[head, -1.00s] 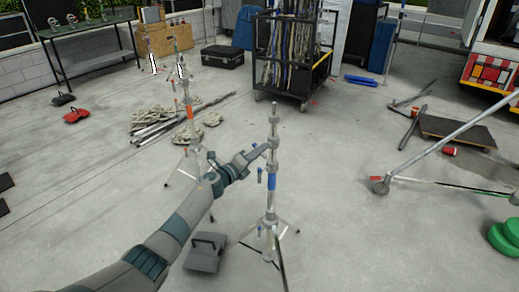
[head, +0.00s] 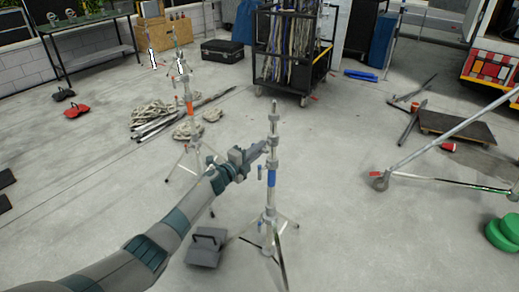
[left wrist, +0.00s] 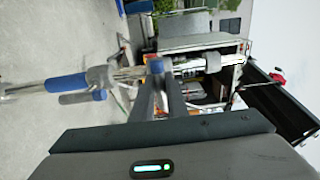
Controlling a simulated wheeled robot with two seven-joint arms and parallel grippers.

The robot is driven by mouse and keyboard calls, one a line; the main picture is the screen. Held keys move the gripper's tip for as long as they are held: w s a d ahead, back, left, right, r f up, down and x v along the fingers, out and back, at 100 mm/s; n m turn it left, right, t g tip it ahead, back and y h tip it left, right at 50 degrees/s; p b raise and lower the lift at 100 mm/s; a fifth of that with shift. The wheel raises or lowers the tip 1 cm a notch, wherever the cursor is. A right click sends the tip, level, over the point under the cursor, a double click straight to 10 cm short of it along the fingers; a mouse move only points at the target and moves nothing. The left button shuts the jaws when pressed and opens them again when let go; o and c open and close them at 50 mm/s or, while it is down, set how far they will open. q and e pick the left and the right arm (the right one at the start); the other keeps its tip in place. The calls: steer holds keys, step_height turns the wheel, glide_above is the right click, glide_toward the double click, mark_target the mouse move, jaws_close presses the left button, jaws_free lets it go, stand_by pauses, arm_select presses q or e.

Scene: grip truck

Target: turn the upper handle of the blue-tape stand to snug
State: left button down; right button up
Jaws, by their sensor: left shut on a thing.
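The blue-tape stand (head: 271,195) stands upright on spread legs in the middle of the head view, with blue tape (head: 271,178) around its column. My left gripper (head: 262,148) reaches from the left to the upper collar, above the tape. In the left wrist view the column lies sideways, with the blue tape (left wrist: 67,83) at the left. There my left gripper (left wrist: 157,80) is shut on the blue-tipped upper handle (left wrist: 155,66), which the fingers partly hide. A lower handle (left wrist: 78,97) sits beside the tape, free of the gripper. My right gripper is not in view.
An orange-taped stand (head: 188,105) is behind and left. A grey weight (head: 205,247) lies by the stand's left leg. A black cart (head: 291,60) stands behind, and a slanted pole (head: 440,145) is at the right. Floor right of the stand is clear.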

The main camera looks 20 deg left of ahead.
arm_select(q)
steer(key=c, duration=1.7)
jaws_free()
steer(key=shift+c, duration=0.2)
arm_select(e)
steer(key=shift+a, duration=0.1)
